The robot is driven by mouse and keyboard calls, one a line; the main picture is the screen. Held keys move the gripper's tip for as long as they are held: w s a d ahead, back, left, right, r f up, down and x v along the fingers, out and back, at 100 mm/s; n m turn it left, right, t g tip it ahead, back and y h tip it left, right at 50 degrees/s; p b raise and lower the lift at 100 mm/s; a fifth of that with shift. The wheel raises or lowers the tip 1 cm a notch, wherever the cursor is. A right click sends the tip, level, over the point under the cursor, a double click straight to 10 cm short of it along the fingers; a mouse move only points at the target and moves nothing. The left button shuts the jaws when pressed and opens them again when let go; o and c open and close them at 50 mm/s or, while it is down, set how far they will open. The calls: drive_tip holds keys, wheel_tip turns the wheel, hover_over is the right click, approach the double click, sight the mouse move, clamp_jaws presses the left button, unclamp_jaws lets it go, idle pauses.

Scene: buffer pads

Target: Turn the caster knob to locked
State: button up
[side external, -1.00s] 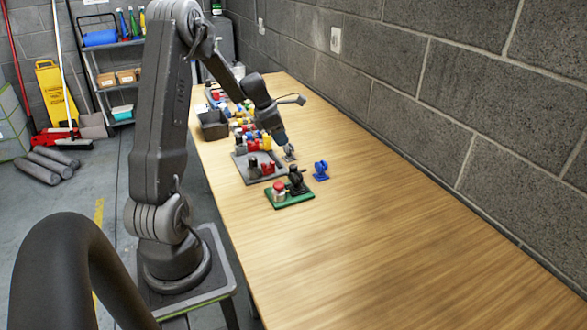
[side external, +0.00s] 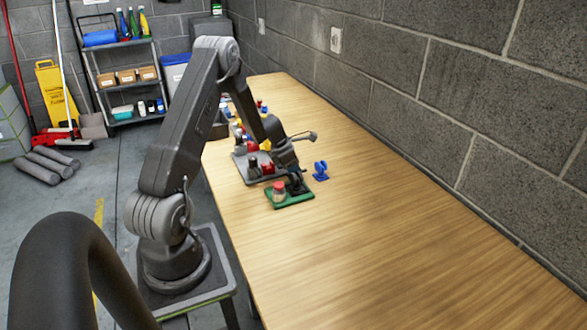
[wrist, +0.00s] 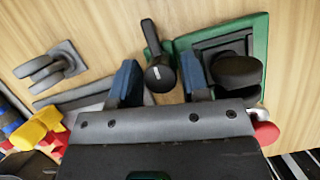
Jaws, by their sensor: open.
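A green pad (side external: 290,199) on the table carries a black upright part (side external: 297,187) and a red-topped knob (side external: 279,188). In the wrist view, a black knob with a handle (wrist: 160,78) lies between my fingertips at the edge of the green pad (wrist: 262,40); which part is the caster knob is not clear. My gripper (wrist: 160,82) is open, its blue fingertips either side of that knob with gaps showing. In the side view my gripper (side external: 294,172) is low over the pad and partly hides the black part. A black round part (wrist: 237,70) stands right of the fingers.
A blue caster-like piece (side external: 320,170) stands just right of the gripper. A grey pad (side external: 242,168) with black and red parts lies behind left. A grey caster-like piece (wrist: 50,65) lies left in the wrist view. The front table (side external: 400,240) is clear.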

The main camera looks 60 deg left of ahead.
drive_tip(key=shift+w+f, duration=0.1)
drive_tip(key=shift+f, duration=0.15)
drive_tip(key=c, duration=0.6)
